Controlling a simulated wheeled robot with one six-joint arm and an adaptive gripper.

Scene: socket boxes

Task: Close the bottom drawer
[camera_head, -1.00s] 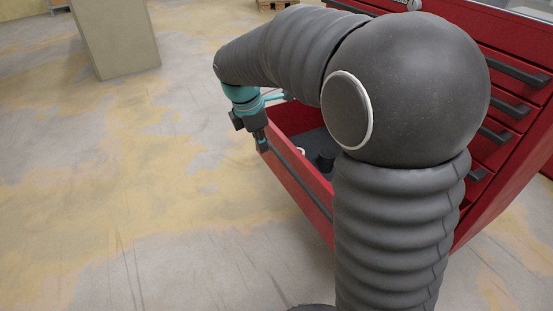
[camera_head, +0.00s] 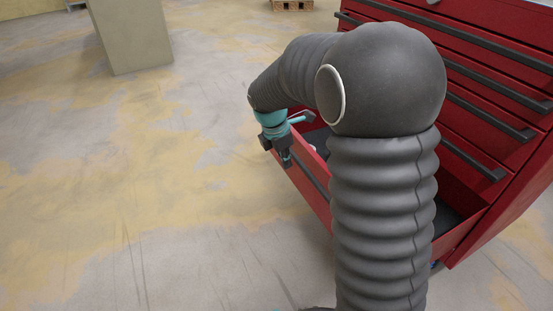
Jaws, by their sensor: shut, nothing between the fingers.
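The bottom drawer (camera_head: 318,204) of the red tool cabinet (camera_head: 497,218) stands pulled out to the left. Its red front panel carries a long dark handle. Its dark inside shows in part, and my arm hides much of it. My gripper (camera_head: 287,163) is shut and empty. It points down at the outer side of the drawer front, near the far end. I cannot tell whether it touches the panel.
Several upper drawers with dark handles (camera_head: 500,91) are shut. A beige block or pillar (camera_head: 131,35) stands at the far left, and a wooden pallet (camera_head: 292,5) lies at the back. The floor left of the drawer is clear.

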